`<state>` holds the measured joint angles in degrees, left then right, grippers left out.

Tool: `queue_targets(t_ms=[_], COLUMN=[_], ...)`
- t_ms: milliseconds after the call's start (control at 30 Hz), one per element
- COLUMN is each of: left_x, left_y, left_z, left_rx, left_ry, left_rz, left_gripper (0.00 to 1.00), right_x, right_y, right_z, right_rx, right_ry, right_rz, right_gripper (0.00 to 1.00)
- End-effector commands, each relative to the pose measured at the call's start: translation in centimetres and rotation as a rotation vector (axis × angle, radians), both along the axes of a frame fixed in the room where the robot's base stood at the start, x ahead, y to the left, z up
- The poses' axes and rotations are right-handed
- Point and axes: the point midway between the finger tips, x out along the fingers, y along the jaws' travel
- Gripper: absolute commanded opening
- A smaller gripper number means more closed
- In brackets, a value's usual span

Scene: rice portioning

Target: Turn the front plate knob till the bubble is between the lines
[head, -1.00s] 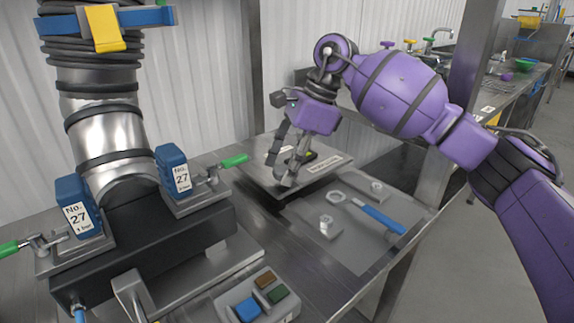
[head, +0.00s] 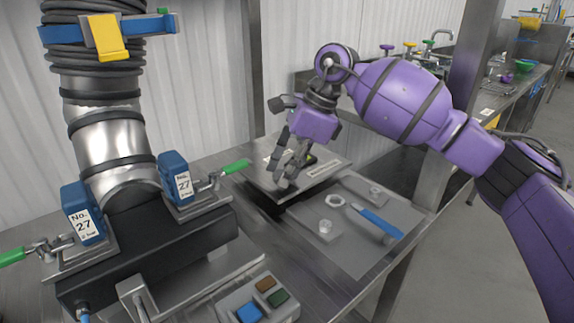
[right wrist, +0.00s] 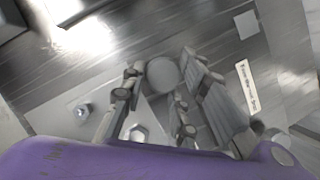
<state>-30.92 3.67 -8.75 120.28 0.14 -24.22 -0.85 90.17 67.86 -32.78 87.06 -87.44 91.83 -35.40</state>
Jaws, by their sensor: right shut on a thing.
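The metal plate (head: 262,178) lies on the bench at the middle of the head view. My right gripper (head: 287,180) is over its front edge, fingers pointing down. In the right wrist view, a round grey knob (right wrist: 162,76) sits between the fingers of the right gripper (right wrist: 165,92), which is shut on it. The knob is hidden behind the fingers in the head view. A small dark and yellow piece, perhaps the level, shows partly behind the fingers on the plate; its bubble and lines cannot be made out. My left gripper is out of view.
A grey mat (head: 362,262) right of the plate holds a blue-handled tool (head: 378,221) and metal nuts. A control box with coloured buttons (head: 249,312) is in front. Clamps with green handles (head: 236,166) and blue No. 27 blocks (head: 175,180) stand left.

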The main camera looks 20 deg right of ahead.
Motion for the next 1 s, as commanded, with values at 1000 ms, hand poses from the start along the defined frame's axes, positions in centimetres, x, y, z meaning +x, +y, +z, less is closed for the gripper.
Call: queue_targets(t_ms=[1000], left_x=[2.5], left_y=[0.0], left_z=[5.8], left_rx=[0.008], left_ry=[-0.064], left_rz=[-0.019], left_gripper=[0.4], right_x=[-0.8], right_y=[1.3], right_z=[-0.3], right_rx=[-0.002], right_ry=[0.016], right_rz=[-0.827], right_gripper=[0.01])
